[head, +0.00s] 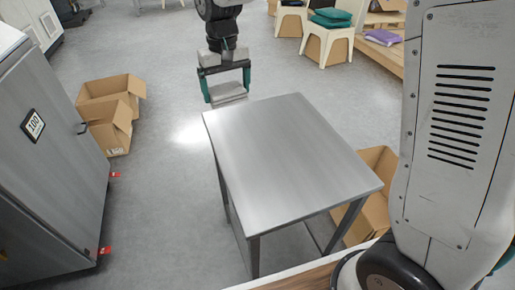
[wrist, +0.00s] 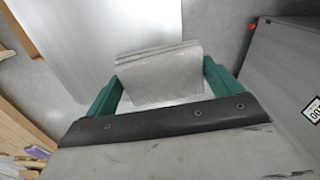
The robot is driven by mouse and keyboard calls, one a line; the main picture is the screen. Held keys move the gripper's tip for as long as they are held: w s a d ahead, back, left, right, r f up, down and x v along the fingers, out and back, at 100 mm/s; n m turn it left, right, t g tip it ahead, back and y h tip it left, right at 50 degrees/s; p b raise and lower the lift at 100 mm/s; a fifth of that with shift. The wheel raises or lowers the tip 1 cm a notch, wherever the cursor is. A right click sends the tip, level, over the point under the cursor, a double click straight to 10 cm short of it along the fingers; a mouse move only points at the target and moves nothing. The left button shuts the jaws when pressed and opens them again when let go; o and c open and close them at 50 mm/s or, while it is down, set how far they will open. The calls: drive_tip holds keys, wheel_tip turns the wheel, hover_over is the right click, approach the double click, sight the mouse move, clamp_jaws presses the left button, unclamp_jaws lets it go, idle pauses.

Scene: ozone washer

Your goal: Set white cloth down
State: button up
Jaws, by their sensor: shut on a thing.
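My gripper (head: 226,84) is shut on a folded white cloth (head: 228,93), which looks light grey here. The cloth sits between the two green fingers at the far left corner of the metal table (head: 290,150). In the wrist view the cloth (wrist: 160,75) shows as a stack of folded layers between the fingertips (wrist: 162,85), with the bare table top (wrist: 90,35) beyond it to the left. The cloth appears to be above or just past the table edge; its exact height cannot be told.
The table top is empty. A grey cabinet (head: 60,150) stands at the left, with open cardboard boxes (head: 110,105) behind it. Another box (head: 372,205) is right of the table. White chairs (head: 325,45) with folded cloths stand at the back. Floor left of the table is clear.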

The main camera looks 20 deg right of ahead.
drive_tip(key=shift+m, duration=0.5)
drive_tip(key=s+d+f, duration=0.1)
drive_tip(key=s+f, duration=0.3)
drive_tip(key=s, duration=0.2)
drive_tip(key=s+d+f, duration=0.1)
drive_tip(key=s+f, duration=0.3)
drive_tip(key=s, duration=0.3)
drive_tip(key=s+d+f, duration=0.2)
drive_tip(key=s+f, duration=0.2)
drive_tip(key=s, duration=0.3)
drive_tip(key=shift+s+d+f, duration=0.1)
drive_tip(key=shift+s+f, duration=0.1)
drive_tip(key=shift+f, duration=0.2)
drive_tip(key=shift+w+d+f, duration=0.1)
drive_tip(key=shift+d+f, duration=0.05)
drive_tip(key=shift+d, duration=0.05)
hover_over(267, 154)
drive_tip(key=shift+d+f, duration=0.1)
drive_tip(key=shift+f, duration=2.35)
drive_tip(key=shift+f, duration=0.15)
drive_tip(key=o, duration=0.8)
drive_tip(key=shift+c, duration=0.2)
